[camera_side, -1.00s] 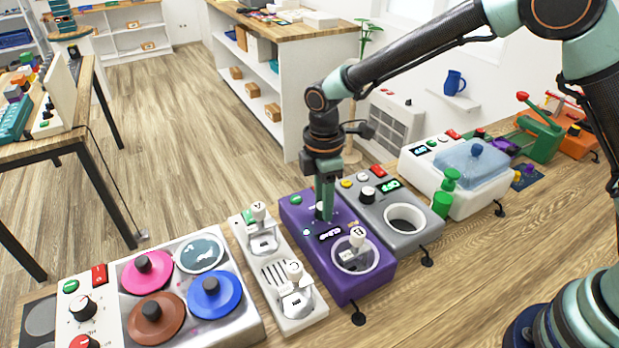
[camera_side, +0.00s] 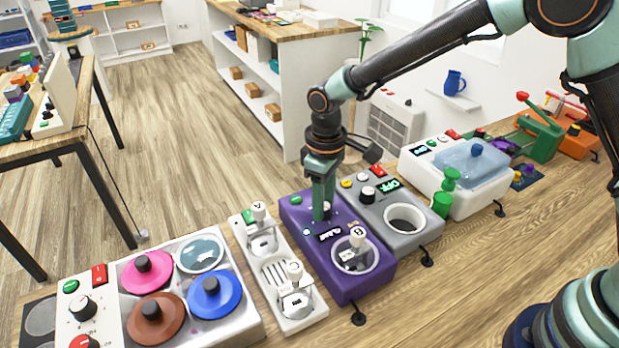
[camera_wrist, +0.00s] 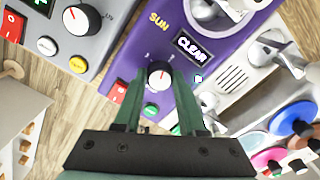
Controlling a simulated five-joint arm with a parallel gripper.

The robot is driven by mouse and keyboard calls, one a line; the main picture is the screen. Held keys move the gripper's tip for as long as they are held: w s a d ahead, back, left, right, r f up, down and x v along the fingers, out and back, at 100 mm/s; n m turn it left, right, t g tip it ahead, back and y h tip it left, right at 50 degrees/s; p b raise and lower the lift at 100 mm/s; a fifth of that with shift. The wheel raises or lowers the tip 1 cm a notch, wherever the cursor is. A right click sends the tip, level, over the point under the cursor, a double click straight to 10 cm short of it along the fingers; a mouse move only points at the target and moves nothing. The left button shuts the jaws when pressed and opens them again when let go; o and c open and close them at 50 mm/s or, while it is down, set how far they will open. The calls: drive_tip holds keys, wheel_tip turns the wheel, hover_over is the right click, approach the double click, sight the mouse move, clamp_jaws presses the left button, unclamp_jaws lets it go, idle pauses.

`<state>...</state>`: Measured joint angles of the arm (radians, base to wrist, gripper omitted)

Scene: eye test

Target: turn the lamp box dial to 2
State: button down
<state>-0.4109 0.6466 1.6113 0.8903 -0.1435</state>
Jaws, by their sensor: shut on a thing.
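A purple box (camera_side: 345,285) stands mid-bench, with a round white dial on its top. In the wrist view the box is marked SUN, and its small display (camera_wrist: 191,48) reads CLEAR. The white dial (camera_wrist: 159,73) has a short red mark near its middle and small markings around it, too small to read surely. My gripper (camera_side: 320,215) reaches down onto the dial from above. In the wrist view its two green fingers (camera_wrist: 158,90) lie either side of the dial, shut on it. In the side view the fingers hide most of the dial.
A grey box (camera_side: 418,237) with a round opening stands close on the right. A white box with levers (camera_side: 300,322) stands close on the left, beside a panel with coloured lidded discs (camera_side: 225,322). A green bottle-like thing (camera_side: 443,200) stands further right.

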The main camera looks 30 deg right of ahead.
drive_tip(key=shift+w+d+m, duration=0.1)
drive_tip(key=shift+w+m, duration=0.05)
drive_tip(key=shift+m, duration=2.05)
drive_tip(key=c, duration=0.5)
unclamp_jaws()
wheel_tip(320, 180, up, 12)
drive_tip(key=shift+r, duration=0.1)
